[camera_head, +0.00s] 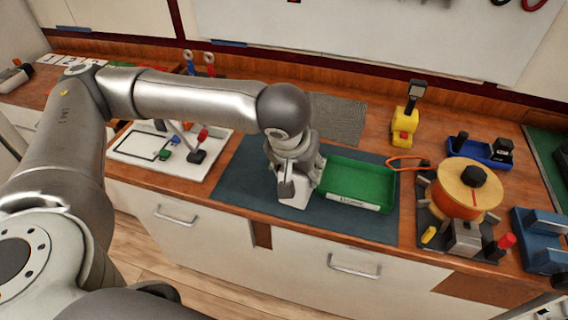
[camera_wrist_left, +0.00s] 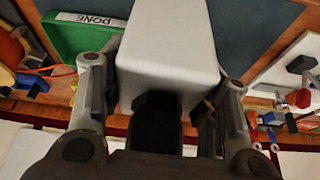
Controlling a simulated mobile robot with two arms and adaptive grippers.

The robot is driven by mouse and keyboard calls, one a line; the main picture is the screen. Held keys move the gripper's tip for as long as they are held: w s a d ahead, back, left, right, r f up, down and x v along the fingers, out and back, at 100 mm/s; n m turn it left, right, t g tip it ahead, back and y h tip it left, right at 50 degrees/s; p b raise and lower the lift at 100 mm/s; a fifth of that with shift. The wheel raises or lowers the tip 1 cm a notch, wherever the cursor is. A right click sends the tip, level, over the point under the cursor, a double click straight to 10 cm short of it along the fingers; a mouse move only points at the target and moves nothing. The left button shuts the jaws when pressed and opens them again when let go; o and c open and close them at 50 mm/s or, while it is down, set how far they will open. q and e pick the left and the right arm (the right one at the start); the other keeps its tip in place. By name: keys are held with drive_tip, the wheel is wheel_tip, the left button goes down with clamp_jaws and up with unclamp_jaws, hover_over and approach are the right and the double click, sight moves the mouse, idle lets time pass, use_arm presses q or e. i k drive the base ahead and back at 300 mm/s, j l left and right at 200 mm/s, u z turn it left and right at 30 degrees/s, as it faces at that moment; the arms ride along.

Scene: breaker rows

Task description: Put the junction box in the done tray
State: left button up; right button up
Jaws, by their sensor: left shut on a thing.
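The junction box (camera_wrist_left: 168,45) is a pale grey box with rounded edges. My left gripper (camera_wrist_left: 160,95) is shut on it, with one finger on each side in the left wrist view. In the head view the box (camera_head: 293,192) shows below my left gripper (camera_head: 293,172), just left of the done tray. I cannot tell whether the box touches the mat. The done tray (camera_head: 352,181) is green with a white label on its front, and looks empty. It also shows in the left wrist view (camera_wrist_left: 70,42), beside the box. My right gripper is out of view.
A dark blue-green mat (camera_head: 235,180) lies under the tray. A white board with small coloured parts (camera_head: 190,165) stands to the left. An orange cable reel (camera_head: 462,188), a yellow tool (camera_head: 404,126) and a blue holder (camera_head: 478,152) stand to the right.

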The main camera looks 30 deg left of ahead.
sight(356, 186)
drive_tip(key=z, duration=0.9)
drive_tip(key=k+j+z, duration=0.3)
drive_tip(key=k, duration=0.25)
drive_tip(key=j, duration=0.1)
